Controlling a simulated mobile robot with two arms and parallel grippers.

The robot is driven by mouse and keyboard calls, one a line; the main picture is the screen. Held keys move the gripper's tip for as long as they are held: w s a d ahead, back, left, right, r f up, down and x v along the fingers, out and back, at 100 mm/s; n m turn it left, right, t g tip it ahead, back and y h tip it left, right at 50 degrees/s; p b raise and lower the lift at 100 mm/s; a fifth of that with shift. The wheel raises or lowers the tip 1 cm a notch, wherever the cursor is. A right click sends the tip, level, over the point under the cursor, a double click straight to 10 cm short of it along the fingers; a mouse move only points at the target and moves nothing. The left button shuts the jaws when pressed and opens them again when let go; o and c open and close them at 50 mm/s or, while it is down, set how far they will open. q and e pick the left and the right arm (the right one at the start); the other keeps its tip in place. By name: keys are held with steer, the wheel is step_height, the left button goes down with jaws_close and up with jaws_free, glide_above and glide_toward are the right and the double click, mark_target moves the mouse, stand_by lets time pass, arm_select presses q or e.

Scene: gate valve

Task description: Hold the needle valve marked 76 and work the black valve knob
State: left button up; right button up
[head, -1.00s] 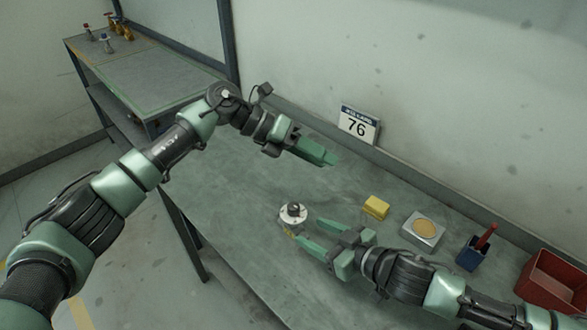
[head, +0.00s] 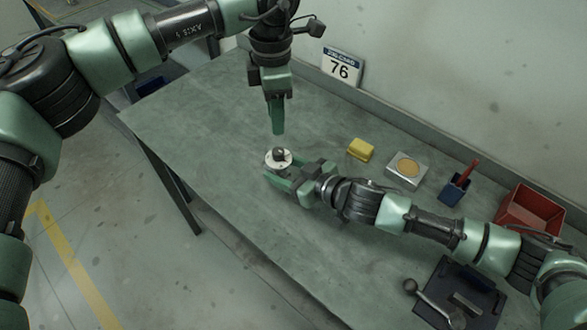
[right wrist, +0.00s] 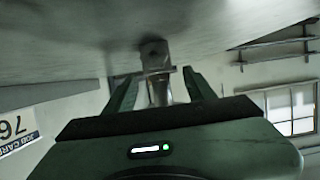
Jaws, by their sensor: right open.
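The needle valve (head: 270,162) stands on the table, with a pale round top and the black valve knob (head: 279,153) at its middle. My right gripper (head: 291,172) is open, low at the table, its two fingers reaching to either side of the valve. In the right wrist view the valve (right wrist: 157,82) shows between the two spread fingers; contact cannot be told. My left gripper (head: 278,131) points down just above the knob and appears apart from it. Its fingers overlap edge-on, so its opening is hidden. The card marked 76 (head: 341,68) stands behind on the table.
A yellow block (head: 361,149), a grey tray with a tan disc (head: 407,167), a blue holder (head: 453,193) and a red bin (head: 530,212) line the back right. A dark fixture with a lever (head: 462,294) lies at the front right. The table's left part is clear.

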steer(key=shift+w+a+f, duration=0.25)
steer(key=shift+w+a, duration=0.25)
jaws_close()
stand_by(1.1)
